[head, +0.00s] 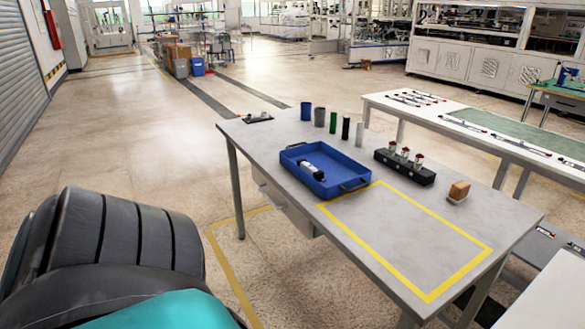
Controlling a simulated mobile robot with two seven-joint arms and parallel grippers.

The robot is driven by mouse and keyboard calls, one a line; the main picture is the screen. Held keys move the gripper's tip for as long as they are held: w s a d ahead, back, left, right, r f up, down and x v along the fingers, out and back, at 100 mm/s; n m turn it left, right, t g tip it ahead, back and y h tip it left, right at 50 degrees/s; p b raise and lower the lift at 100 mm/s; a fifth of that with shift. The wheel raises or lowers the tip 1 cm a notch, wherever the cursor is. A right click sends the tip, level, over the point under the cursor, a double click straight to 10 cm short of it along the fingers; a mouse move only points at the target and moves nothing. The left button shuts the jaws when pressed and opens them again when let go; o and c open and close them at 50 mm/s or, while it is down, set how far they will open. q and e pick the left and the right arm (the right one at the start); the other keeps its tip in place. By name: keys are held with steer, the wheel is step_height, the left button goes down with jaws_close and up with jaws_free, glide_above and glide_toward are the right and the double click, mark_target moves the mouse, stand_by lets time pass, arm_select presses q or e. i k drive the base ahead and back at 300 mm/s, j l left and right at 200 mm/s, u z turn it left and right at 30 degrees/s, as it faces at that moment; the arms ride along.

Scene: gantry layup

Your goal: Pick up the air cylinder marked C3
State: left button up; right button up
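A blue tray (292,157) with dark handles stands on the grey work table (270,146). A black and white cylindrical part (312,170) lies in it, toward its left side. Behind the tray, several upright cylinders stand in a row: blue (306,111), grey (319,117), green (333,122), black (346,128) and pale grey (359,134). No C3 marking can be read on any of them, so I cannot tell which thing is the air cylinder marked C3. Neither of my grippers is in view.
A black block with several metal and red fittings (405,167) and a tan block on a pale base (458,191) stand right of the tray. A small dark item (258,118) lies at the far left corner. The yellow-outlined area (405,235) is clear. Another table (480,130) stands at right.

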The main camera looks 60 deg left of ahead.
mark_target(311, 169)
steer(key=u, duration=1.8)
steer(key=i+j+z, duration=0.1)
steer(key=i+j, duration=0.15)
steer(key=i+j+z, duration=0.1)
steer(key=i+j, duration=0.2)
steer(key=i+j+z, duration=0.1)
steer(key=i+j, duration=0.15)
steer(key=j, duration=0.2)
steer(key=i+j+z, duration=0.15)
steer(key=j, duration=0.2)
steer(key=i+j+z, duration=0.1)
steer(key=i+j, duration=0.2)
steer(key=i+j+z, duration=0.1)
steer(key=j, duration=0.4)
steer(key=i+j+z, duration=0.1)
steer(key=i+j, duration=0.2)
steer(key=j, duration=0.15)
